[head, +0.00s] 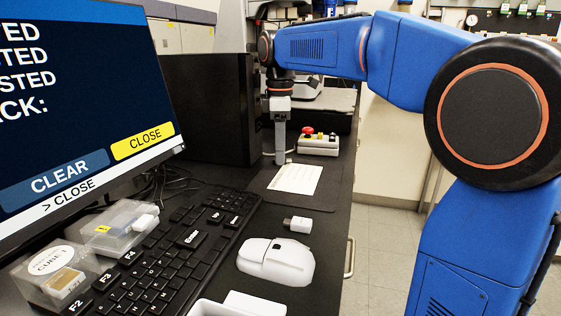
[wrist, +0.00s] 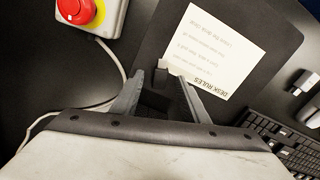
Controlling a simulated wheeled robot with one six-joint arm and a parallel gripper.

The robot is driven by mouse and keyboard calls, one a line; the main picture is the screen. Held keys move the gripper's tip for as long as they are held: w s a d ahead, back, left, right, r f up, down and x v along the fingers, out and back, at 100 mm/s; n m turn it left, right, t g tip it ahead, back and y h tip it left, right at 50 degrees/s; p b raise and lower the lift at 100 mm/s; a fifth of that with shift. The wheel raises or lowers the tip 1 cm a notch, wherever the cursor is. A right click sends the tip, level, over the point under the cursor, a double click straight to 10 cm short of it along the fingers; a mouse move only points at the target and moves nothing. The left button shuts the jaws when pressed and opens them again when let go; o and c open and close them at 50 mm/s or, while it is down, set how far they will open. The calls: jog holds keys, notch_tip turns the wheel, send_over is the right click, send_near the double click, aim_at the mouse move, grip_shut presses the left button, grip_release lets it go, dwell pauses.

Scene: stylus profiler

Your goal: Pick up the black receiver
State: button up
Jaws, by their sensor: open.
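A small black block (wrist: 159,78), which looks like the black receiver, lies on the dark surface beside the edge of the white rules sheet in the wrist view. My gripper (wrist: 160,84) is open, with one finger on each side of this block. I cannot tell whether the fingers touch it. In the head view my gripper (head: 280,158) points straight down, low over the desk at the far end of the sheet. The receiver cannot be made out there against the dark desk and the gripper.
The rules sheet (head: 296,179) lies nearest. A control box (head: 318,145) with a red button stands just right of my gripper. A white USB plug (head: 298,224), a mouse (head: 277,261), a keyboard (head: 185,245), clear boxes (head: 115,228) and a monitor (head: 80,100) are nearer the camera.

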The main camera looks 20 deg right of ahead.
jog(key=shift+f, duration=0.4)
grip_shut()
jog(key=shift+r, duration=0.1)
notch_tip(320, 180, up, 18)
dwell(0.4)
